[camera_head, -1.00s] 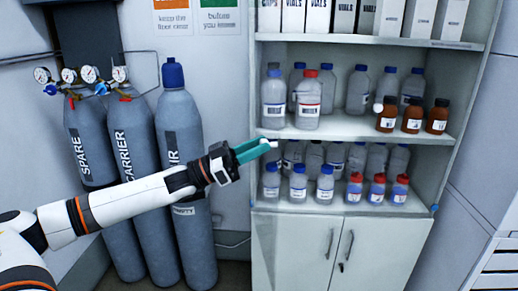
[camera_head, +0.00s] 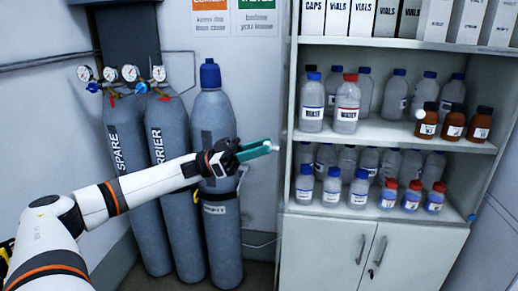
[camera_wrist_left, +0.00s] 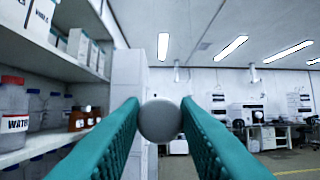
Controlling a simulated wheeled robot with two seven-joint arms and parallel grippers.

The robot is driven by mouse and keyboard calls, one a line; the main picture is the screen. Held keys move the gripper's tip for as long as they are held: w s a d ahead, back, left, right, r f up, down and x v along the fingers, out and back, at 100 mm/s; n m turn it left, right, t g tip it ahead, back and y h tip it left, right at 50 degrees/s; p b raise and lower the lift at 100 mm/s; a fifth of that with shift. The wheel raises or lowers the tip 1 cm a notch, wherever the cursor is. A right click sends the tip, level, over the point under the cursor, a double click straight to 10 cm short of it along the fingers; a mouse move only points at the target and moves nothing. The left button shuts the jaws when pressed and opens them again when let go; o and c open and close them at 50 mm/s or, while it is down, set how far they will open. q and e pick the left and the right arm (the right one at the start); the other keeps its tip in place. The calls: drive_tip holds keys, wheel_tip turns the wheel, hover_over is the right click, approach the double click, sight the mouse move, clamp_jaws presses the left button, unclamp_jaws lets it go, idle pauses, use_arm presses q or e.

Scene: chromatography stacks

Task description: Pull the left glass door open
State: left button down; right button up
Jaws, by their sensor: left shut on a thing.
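My left gripper (camera_head: 268,147) has teal fingers and reaches in from the left, just left of the cabinet's left edge. It is shut on a small pale round knob (camera_head: 275,148). In the left wrist view the grey ball-shaped knob (camera_wrist_left: 160,120) sits between the two ribbed fingers. The left glass door itself is clear and can hardly be made out. The knob stands out left of the shelf cabinet (camera_head: 292,120), so the door appears partly open. A second pale knob (camera_head: 420,114) shows in front of the brown bottles. My right gripper is not in view.
Several bottles stand on the shelves, with boxes (camera_head: 385,18) above. Closed lower doors (camera_head: 325,250) are below. Grey gas cylinders (camera_head: 215,240) with gauges stand left, behind my left arm. In the left wrist view, the lab floor (camera_wrist_left: 290,160) lies open to the right.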

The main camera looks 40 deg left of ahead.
use_arm(q)
drive_tip(key=c, duration=1.1)
unclamp_jaws()
drive_tip(key=shift+f, duration=0.1)
drive_tip(key=b+v, duration=0.5)
drive_tip(key=v, duration=0.7)
drive_tip(key=shift+w, duration=0.1)
